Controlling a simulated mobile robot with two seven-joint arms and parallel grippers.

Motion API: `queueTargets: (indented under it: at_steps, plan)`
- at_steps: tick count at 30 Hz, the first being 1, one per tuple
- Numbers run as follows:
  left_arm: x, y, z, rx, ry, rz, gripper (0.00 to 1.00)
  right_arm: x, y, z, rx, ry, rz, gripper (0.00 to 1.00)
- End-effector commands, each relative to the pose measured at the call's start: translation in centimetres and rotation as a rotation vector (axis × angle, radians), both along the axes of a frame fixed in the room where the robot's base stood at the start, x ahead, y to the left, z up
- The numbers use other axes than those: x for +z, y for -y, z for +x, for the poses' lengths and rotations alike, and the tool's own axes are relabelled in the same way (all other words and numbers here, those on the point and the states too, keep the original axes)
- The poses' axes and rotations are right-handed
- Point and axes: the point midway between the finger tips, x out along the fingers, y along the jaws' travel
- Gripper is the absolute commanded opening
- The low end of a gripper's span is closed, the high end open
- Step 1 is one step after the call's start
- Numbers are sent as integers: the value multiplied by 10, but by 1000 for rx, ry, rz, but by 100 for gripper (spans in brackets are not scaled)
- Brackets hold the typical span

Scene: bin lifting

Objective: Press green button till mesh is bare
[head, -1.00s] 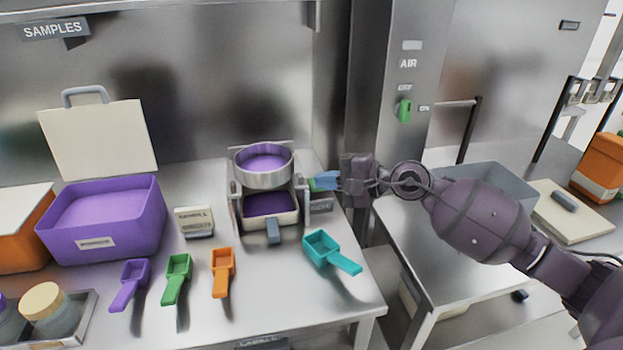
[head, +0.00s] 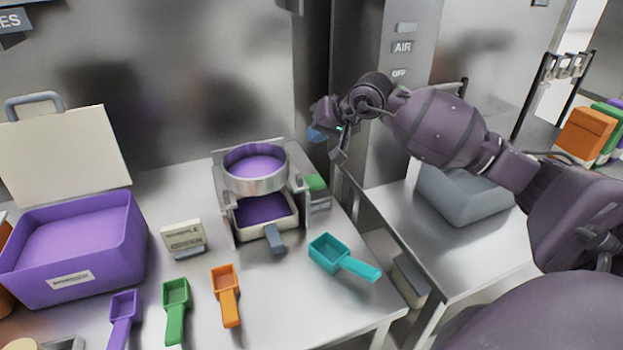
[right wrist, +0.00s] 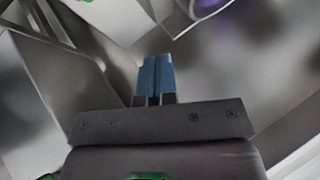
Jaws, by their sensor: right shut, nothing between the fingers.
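The sieve (head: 256,184) is a round metal ring on a shaker stand. Purple material (head: 255,163) covers the mesh, so no bare mesh shows. Below it, a pale pan (head: 266,226) with a grey handle holds purple material. The green button (head: 316,183) is on top of a small grey box at the stand's right side. My right gripper (head: 316,134) is shut and empty, above the button and apart from it. Its blue fingertips lie together in the right wrist view (right wrist: 155,78). My left gripper is not in view.
A teal scoop (head: 342,258) lies right of the stand. Orange (head: 225,290), green and purple scoops lie in front. A purple bin (head: 75,240) stands at left, near a small sign (head: 183,237). A grey bin (head: 465,195) sits on the right table, across a gap.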

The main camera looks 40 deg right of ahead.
Motion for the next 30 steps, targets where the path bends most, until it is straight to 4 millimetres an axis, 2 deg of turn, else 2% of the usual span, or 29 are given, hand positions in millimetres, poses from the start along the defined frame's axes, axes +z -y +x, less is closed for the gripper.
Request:
queueTargets:
  at_steps: [11,25,30]
  plan:
    - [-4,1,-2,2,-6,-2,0,-12,-1,0,0,-3,5,0]
    - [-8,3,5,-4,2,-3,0,-64,-1,0,-1,-4,6,0]
    - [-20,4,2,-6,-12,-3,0,-85,0,0,0,-6,2,0]
